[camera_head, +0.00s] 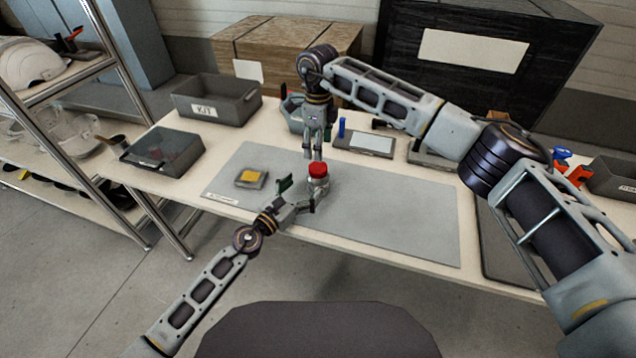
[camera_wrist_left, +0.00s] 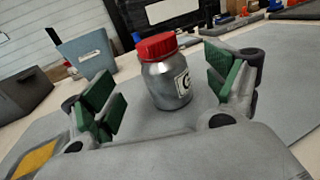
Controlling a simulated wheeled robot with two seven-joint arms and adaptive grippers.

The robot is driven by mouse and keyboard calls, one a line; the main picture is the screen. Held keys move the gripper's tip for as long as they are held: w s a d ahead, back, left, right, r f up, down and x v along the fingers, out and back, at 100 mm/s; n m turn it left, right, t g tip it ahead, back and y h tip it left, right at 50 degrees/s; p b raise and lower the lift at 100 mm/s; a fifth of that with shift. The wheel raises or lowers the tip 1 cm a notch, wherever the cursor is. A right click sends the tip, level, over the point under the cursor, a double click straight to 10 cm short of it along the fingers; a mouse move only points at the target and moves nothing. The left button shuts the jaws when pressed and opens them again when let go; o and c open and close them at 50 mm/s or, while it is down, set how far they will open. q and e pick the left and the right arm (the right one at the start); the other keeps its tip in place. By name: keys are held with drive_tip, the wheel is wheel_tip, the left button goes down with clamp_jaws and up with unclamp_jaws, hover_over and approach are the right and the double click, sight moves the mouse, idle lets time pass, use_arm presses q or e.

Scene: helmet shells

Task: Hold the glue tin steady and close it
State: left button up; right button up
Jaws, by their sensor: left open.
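The glue tin (camera_head: 319,185) is a small silver jar standing upright on the grey mat. Its red lid (camera_head: 318,169) sits on top; I cannot tell how tightly. In the left wrist view the tin (camera_wrist_left: 168,88) has a white label on its side, and its red lid (camera_wrist_left: 156,46) looks level. My left gripper (camera_head: 301,193) is open, its green pads on either side of the view of the tin, apart from it. My right gripper (camera_head: 313,154) points down just above the lid; its jaw opening is too small to make out. It does not show in the left wrist view.
A grey mat (camera_head: 400,220) covers the table's middle, with free room right of the tin. A yellow-topped block (camera_head: 251,178) lies to the left. A KIT bin (camera_head: 215,103) and a dark case (camera_head: 162,150) stand further left. A flat tray (camera_head: 365,142) lies behind.

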sight(313, 178)
use_arm(q)
drive_tip(key=shift+x, duration=3.85)
drive_tip(key=shift+c, duration=0.2)
clamp_jaws()
use_arm(e)
drive_tip(key=shift+m, duration=2.2)
drive_tip(key=shift+f, duration=0.1)
drive_tip(key=shift+f, duration=3.9)
